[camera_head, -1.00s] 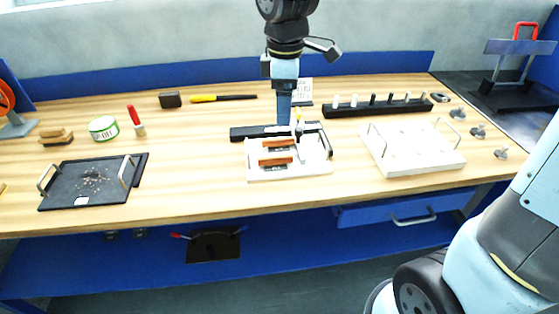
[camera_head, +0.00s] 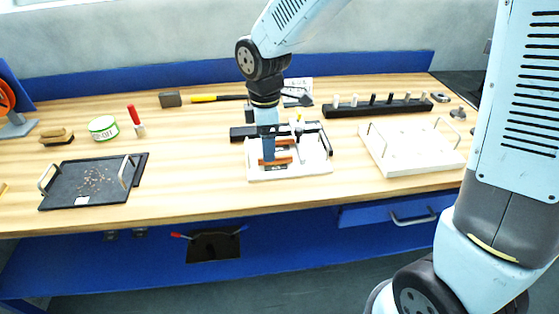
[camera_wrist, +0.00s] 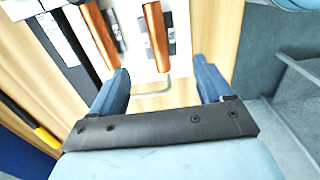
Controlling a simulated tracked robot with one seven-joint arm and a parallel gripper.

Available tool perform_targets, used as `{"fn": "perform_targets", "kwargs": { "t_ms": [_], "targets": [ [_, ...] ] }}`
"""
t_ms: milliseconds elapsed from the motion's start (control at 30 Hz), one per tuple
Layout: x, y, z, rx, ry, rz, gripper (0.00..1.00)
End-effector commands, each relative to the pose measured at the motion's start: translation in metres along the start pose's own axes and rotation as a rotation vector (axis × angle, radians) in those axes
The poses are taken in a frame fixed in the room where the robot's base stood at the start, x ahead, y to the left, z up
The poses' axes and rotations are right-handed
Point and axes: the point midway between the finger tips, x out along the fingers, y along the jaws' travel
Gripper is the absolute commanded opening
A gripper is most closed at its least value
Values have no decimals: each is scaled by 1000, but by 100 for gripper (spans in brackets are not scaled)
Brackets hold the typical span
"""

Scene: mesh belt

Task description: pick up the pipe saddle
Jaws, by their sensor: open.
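A white board (camera_head: 318,168) with wire handles lies at the middle of the bench. On it are two copper-coloured bars, a rear one (camera_head: 284,142) and a front one (camera_head: 284,160), each beside a dark block. I cannot tell for sure which part is the pipe saddle. My gripper (camera_head: 268,158) is over the front left of the board and partly hides the bars. In the wrist view, my open gripper (camera_wrist: 160,78) has nothing between its fingers. One copper bar (camera_wrist: 156,35) lies ahead between the fingertips, the other (camera_wrist: 100,35) to the left.
A black bar with pegs (camera_head: 378,106) and a white tray (camera_head: 412,168) stand to the right. A black tray (camera_head: 110,195), green-white tin (camera_head: 103,128), red-handled brush (camera_head: 136,120) and hammer (camera_head: 200,99) are to the left. Bare wood lies between the board and black tray.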

Motion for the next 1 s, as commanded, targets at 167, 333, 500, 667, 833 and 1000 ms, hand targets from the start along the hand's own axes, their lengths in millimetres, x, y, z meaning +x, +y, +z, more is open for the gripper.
{"fn": "perform_targets", "kwargs": {
  "t_ms": [167, 333, 500, 667, 833, 1000],
  "targets": [
    [19, 0, -4, -1, -2, -5, 79],
    [41, 1, -6, 0, -1, -2, 79],
    [51, 1, -6, 1, 0, 0, 79],
    [51, 2, -5, 2, 0, 1, 79],
    [51, 2, -5, 2, 0, 1, 68],
    [51, 2, -5, 2, 0, 1, 52]
  ]
}}
